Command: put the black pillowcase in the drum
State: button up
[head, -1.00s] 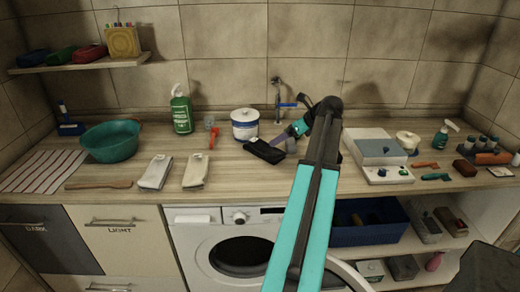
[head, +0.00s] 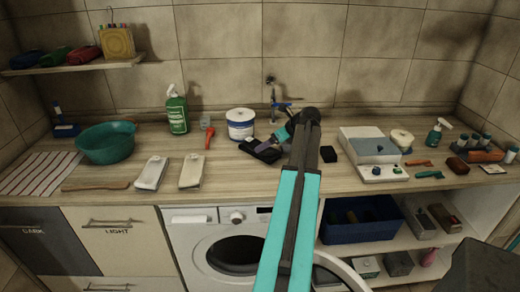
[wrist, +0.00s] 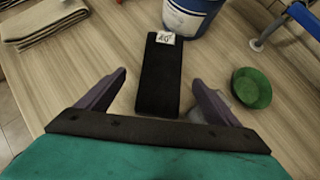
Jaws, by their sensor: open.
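The black pillowcase (head: 259,152) lies folded on the wooden counter, in front of the white and blue tub. In the wrist view the pillowcase (wrist: 161,100) is a long dark strip with a small white label at its far end. My gripper (wrist: 159,79) is open, with one purple finger on each side of the pillowcase and a gap between each finger and the cloth. In the head view my arm partly hides the gripper (head: 272,142). The drum (head: 235,254) is the dark round opening of the white washing machine (head: 190,245) under the counter.
The machine's door (head: 342,274) stands open to the right, partly behind my arm. The white and blue tub (head: 240,124) is close behind the pillowcase. A small green dish (wrist: 251,88) lies right of my gripper. Two pale folded cloths (head: 152,173) lie to the left.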

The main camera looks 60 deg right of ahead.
jog(key=shift+w+d+f, duration=0.1)
jog(key=shift+w+f, duration=0.25)
jog(key=shift+f, duration=0.05)
jog(key=shift+p+x, duration=1.05)
jog(key=shift+x, duration=1.5)
jog(key=shift+d, duration=0.1)
jog(key=shift+c, duration=0.2)
jog(key=c, duration=1.4)
jog(key=shift+r, duration=0.15)
